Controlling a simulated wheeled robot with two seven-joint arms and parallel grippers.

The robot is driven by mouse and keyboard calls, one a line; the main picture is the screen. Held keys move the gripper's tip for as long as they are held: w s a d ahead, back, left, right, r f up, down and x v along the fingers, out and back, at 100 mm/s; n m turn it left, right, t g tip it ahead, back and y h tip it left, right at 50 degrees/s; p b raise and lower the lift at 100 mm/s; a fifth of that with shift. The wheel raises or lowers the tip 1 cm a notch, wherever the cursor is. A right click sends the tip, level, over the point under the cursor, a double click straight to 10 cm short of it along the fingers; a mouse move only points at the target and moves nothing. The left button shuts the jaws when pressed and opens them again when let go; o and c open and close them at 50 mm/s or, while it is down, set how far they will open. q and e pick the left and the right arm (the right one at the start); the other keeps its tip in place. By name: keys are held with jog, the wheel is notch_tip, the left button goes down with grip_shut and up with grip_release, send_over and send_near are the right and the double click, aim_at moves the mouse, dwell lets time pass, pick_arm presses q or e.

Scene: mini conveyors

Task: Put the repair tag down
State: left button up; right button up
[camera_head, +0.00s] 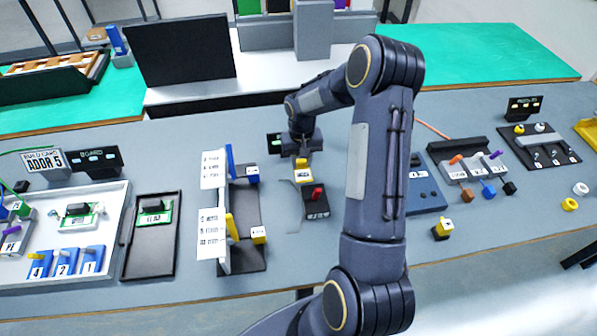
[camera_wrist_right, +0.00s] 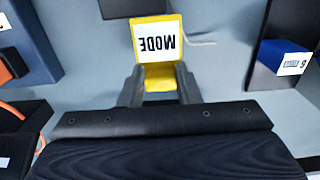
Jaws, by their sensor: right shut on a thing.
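A yellow tag (camera_wrist_right: 155,50) with a white label reading MODE, upside down in the picture, is between the fingers of my right gripper (camera_wrist_right: 160,82) in the wrist view. My right gripper (camera_head: 301,155) is shut on it. In the head view a yellow piece (camera_head: 301,164) shows under the gripper, behind the small black box with a red knob (camera_head: 316,200). I cannot tell whether the tag touches the table. My left gripper is not in view.
A white card rack (camera_head: 222,258) with blue and yellow pieces stands left of the gripper. A black tray (camera_head: 128,270) lies farther left.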

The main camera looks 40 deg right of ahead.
aim_at(299, 166)
jog(key=shift+w+a+f, duration=0.15)
jog(key=shift+w+f, duration=0.2)
jog(key=shift+f, duration=0.1)
jog(key=shift+w+f+b, duration=0.1)
jog(key=shift+f+b, duration=1)
jog(key=shift+f, duration=0.5)
jog(key=shift+f, duration=0.2)
jog(key=o, duration=1)
jog(key=shift+c, duration=0.2)
